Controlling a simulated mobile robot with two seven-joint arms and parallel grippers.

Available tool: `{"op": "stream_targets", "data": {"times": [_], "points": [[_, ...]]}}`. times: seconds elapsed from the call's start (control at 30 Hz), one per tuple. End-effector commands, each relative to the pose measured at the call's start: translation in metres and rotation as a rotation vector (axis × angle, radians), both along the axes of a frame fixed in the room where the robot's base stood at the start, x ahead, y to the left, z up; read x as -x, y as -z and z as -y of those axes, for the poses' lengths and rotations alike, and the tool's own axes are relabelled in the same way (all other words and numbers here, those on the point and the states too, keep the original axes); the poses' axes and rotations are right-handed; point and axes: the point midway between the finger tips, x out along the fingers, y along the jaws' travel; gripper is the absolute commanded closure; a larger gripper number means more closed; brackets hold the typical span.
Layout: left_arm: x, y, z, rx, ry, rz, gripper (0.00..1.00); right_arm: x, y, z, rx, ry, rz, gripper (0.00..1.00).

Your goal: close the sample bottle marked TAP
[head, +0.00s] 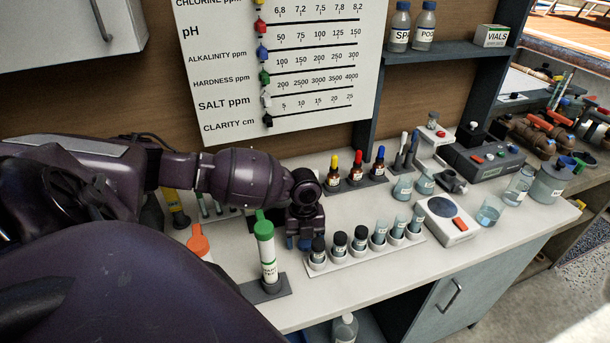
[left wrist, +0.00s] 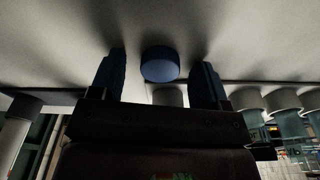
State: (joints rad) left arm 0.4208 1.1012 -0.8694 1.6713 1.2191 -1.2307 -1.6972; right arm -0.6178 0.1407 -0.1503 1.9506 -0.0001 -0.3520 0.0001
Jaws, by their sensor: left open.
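I cannot read the word TAP on any bottle. Small bottles of pale blue liquid (head: 403,188) stand on the counter in the head view, their labels too small to read. My left gripper (head: 299,243) points down over the counter, just left of a white vial rack (head: 372,255). Its fingers are open. In the left wrist view, a round blue cap (left wrist: 160,66) shows in the gap between the fingers of the gripper; I cannot tell whether either touches it. The cap is hidden in the head view. My right gripper is not in view.
The rack holds several vials, some black-capped. A green-capped tube (head: 267,250) stands front left. Dropper bottles (head: 356,168) stand behind the gripper. A white scale (head: 447,221) and a grey meter (head: 483,158) stand to the right.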

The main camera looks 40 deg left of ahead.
Motion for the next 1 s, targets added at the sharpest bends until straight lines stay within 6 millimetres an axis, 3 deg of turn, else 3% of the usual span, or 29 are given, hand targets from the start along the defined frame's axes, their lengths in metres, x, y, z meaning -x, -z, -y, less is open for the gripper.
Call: {"op": "stream_targets", "data": {"times": [0.03, 0.37, 0.77, 1.0], "points": [[0.000, 0.000, 0.000, 0.000, 0.000, 0.000, 0.32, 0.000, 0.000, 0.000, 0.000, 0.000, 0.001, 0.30], [0.000, 0.000, 0.000, 0.000, 0.000, 0.000, 0.83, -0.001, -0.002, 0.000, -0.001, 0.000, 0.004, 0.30], [-0.001, -0.006, 0.000, 0.000, 0.000, 0.002, 0.84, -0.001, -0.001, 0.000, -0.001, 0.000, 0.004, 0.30], [-0.001, -0.046, -0.001, -0.002, 0.001, 0.004, 0.84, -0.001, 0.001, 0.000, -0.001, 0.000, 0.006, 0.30]]}}
